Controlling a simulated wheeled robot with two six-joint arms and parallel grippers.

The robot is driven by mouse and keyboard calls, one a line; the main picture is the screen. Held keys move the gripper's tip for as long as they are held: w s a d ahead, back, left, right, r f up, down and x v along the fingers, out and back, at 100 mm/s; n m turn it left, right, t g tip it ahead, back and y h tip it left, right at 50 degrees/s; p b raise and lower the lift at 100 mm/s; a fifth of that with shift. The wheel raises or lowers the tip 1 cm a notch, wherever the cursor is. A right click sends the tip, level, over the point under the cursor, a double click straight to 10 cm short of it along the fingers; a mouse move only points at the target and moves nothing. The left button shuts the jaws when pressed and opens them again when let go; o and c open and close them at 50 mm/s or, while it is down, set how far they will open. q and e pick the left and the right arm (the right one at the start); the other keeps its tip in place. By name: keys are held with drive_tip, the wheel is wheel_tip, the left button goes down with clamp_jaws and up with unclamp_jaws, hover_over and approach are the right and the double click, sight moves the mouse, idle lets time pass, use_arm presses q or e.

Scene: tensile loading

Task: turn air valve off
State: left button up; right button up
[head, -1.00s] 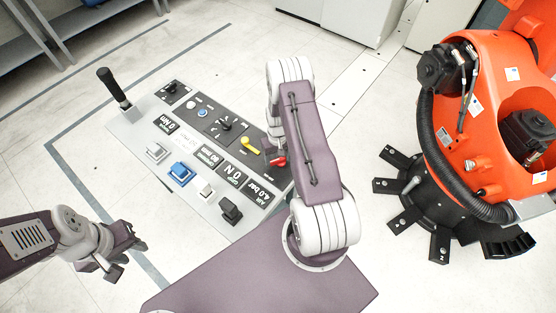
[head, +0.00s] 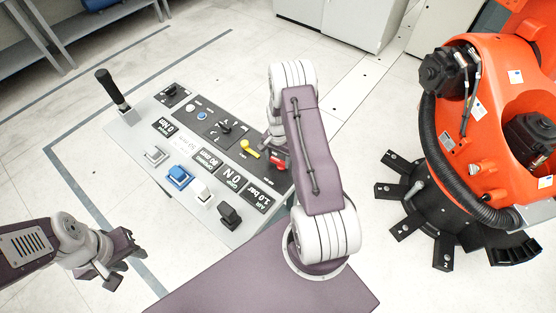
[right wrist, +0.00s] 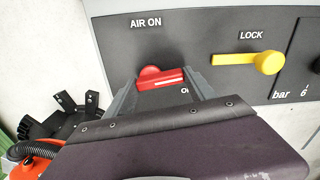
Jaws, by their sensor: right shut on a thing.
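The red air valve handle (right wrist: 160,78) lies between the two fingers of my right gripper (right wrist: 161,92) in the right wrist view. Its bar with a white line lies nearly level, below the words AIR ON; a second label at lower right is partly hidden by a finger. In the head view the red handle (head: 277,163) shows at the panel's right end, beside my right gripper (head: 268,145), which is partly hidden by my right arm. My right gripper is shut on the handle. My left gripper (head: 122,262) hangs empty left of the panel, fingers apart.
The control panel (head: 150,131) carries a yellow LOCK lever (head: 250,149) close to the valve, a blue button (head: 179,176), a black joystick (head: 112,89) and several displays. The air display (head: 257,198) reads 1.0 bar. An orange robot (head: 500,110) stands at right.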

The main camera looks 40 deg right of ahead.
sight(278, 160)
drive_tip(key=shift+w+d+m, duration=0.1)
drive_tip(key=shift+m, duration=0.7)
drive_tip(key=o, duration=1.4)
drive_tip(key=shift+r, duration=0.1)
wheel_tip(278, 160, up, 9)
drive_tip(key=shift+b, duration=0.5)
